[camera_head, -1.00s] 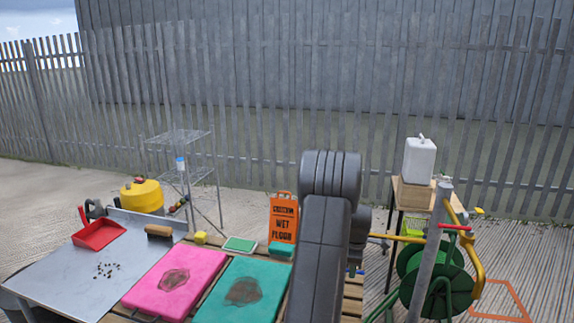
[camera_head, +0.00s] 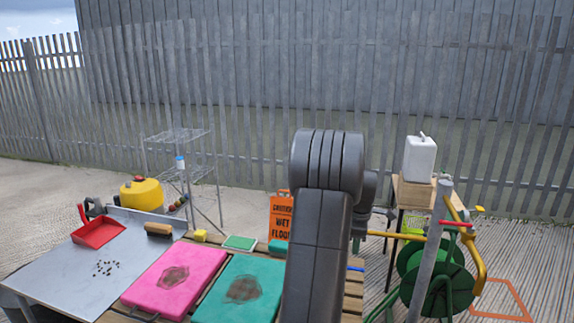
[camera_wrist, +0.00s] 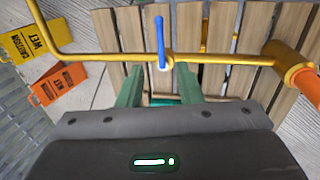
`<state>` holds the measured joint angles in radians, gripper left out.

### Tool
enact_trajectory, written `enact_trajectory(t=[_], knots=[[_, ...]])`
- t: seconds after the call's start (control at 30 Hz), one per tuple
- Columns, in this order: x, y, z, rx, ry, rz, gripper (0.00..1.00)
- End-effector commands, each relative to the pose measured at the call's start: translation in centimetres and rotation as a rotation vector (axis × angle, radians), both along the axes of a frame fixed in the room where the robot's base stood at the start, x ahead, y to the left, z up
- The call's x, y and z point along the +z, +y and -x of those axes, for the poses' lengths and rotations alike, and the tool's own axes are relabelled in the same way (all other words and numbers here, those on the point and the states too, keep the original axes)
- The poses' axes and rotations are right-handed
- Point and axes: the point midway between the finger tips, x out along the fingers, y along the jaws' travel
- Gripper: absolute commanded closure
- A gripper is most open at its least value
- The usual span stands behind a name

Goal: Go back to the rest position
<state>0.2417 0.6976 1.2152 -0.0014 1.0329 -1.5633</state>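My gripper (camera_wrist: 158,80) shows in the wrist view with its two green fingers spread apart and nothing between the tips that I can see held. A blue lever (camera_wrist: 160,38) on a yellow pipe (camera_wrist: 105,57) lies just beyond the fingertips; whether they touch the pipe I cannot tell. In the head view my dark arm rises in the middle and hides the gripper.
A pink mat (camera_head: 175,282) and a teal mat (camera_head: 240,291), both stained, lie left of my arm. A metal table (camera_head: 70,271) holds a red dustpan (camera_head: 98,233). An orange sign (camera_head: 281,215) stands behind. A green hose reel (camera_head: 437,279) is at right.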

Motion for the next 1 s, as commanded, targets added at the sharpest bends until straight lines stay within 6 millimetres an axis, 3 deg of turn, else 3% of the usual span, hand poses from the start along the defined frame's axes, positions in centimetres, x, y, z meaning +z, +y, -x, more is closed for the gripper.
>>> enact_trajectory(t=[0.5,1.0], knots=[[-10.2,-0.5,-1.8,-0.001,0.005,-0.001,0.67],[-10.0,0.1,-0.8,-0.243,0.0,0.0,0.67]])
